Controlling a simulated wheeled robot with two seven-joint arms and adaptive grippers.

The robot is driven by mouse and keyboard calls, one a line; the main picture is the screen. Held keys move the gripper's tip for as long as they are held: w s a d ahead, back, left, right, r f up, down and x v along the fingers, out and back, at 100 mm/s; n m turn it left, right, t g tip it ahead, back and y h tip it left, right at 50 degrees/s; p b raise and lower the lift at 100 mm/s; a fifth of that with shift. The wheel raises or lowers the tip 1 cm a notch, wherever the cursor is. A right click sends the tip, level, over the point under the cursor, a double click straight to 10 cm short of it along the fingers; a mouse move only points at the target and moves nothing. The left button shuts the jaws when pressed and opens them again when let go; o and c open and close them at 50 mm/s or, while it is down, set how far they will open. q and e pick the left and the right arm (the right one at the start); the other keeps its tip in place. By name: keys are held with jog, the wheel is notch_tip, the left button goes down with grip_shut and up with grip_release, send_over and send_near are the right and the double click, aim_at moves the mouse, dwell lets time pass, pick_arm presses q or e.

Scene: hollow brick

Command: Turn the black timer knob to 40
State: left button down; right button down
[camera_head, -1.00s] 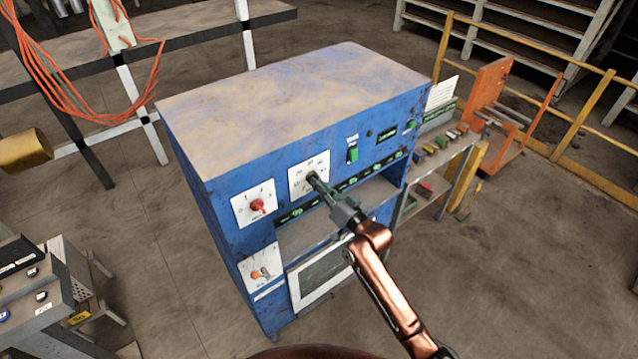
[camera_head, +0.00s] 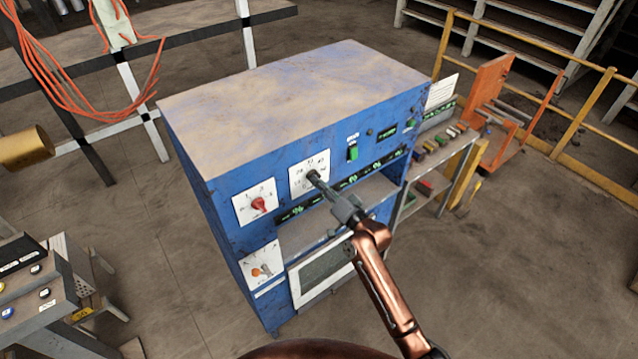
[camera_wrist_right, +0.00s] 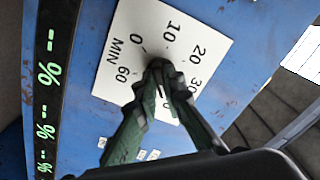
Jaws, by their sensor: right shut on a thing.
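The black timer knob (camera_head: 312,175) sits on a white dial plate (camera_head: 322,160) on the front of the blue machine. In the right wrist view the plate (camera_wrist_right: 121,35) shows 0, 10, 20, 30 and MIN 60, and the knob (camera_wrist_right: 160,64) is mostly hidden behind the fingertips. My right gripper (camera_head: 322,184) is shut on the knob, its fingers (camera_wrist_right: 167,82) on either side of it. The knob's pointer is hidden, so I cannot tell its setting. My left gripper is not in view.
A red knob (camera_head: 258,205) on its own plate is left of the timer, with an orange knob (camera_head: 257,272) below it. A green switch (camera_head: 352,153) is to the right.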

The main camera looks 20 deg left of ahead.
jog(key=shift+f, duration=0.2)
jog(key=c, duration=2)
grip_release()
jog(key=shift+r, duration=0.1)
jog(key=shift+c, duration=0.2)
jog(key=v, duration=1.2)
